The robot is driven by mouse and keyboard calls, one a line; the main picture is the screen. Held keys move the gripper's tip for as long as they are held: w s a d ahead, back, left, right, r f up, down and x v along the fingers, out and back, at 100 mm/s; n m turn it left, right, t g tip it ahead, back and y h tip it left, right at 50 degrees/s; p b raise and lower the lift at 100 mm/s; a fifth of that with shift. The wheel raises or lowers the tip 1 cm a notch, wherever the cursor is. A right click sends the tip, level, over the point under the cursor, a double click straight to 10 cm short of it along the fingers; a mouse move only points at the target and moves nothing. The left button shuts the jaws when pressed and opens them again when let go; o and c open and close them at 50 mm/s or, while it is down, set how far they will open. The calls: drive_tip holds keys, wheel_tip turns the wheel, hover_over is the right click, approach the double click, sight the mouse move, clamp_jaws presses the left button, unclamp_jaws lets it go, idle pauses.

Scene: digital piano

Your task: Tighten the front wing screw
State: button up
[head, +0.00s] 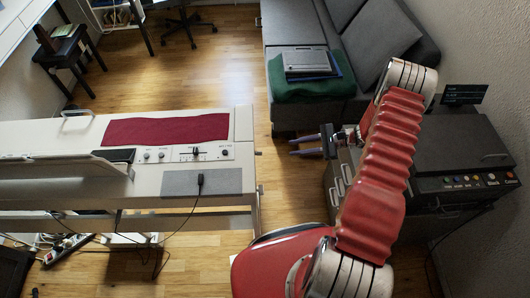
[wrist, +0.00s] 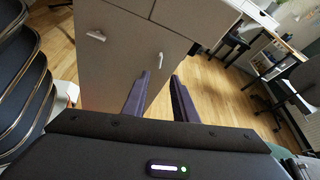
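The white digital piano (head: 245,125) fills the left half of the head view, with its stand below it. Small protruding parts (head: 260,189) show at its right end, on the stand side. They are too small to tell which is the front wing screw or how tight it is. My gripper (head: 291,147) is right of the piano's end, apart from it, with its two purple fingers pointing left. In the wrist view my gripper (wrist: 160,75) has its fingers apart, with nothing between them. No wing screw can be made out in the wrist view.
A red cloth (head: 165,129) and a grey pad (head: 200,182) with a cable lie on the piano. A grey sofa (head: 300,30) stands behind. A dark cabinet (head: 460,150) is at right. A grey cabinet (wrist: 115,60) shows in the wrist view. Wooden floor is free beside the piano's end.

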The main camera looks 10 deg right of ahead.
sight(259, 154)
drive_tip(key=shift+a, duration=0.1)
drive_tip(key=x, duration=1.3)
drive_tip(key=shift+a, duration=0.25)
drive_tip(key=shift+w+f, duration=0.1)
drive_tip(key=shift+f, duration=0.05)
drive_tip(key=shift+c, duration=0.2)
clamp_jaws()
drive_tip(key=shift+d, duration=0.1)
